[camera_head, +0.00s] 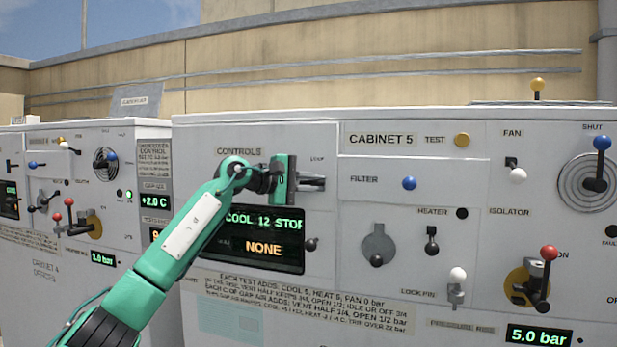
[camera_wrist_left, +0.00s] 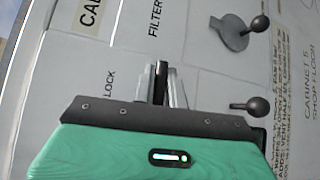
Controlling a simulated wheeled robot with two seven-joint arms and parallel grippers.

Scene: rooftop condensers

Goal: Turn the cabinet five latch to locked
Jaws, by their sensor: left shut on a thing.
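My left gripper (camera_head: 308,182) reaches the front of cabinet five (camera_head: 369,160) beside the controls label, above the display. In the left wrist view its two grey fingers (camera_wrist_left: 162,88) are shut on the dark, narrow latch handle (camera_wrist_left: 161,77). The word LOCK shows on the panel to the left of the fingers there. The latch's base is hidden behind the gripper, and its exact angle is hard to tell. My right gripper is not in view.
The display (camera_head: 262,240) reads NONE just below my left gripper. Nearby to the right are the blue filter knob (camera_head: 409,183), the heater switch (camera_head: 431,241), the white-tipped lock pin (camera_head: 457,276) and the red-tipped isolator lever (camera_head: 548,253). Another cabinet (camera_head: 110,275) stands at the left.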

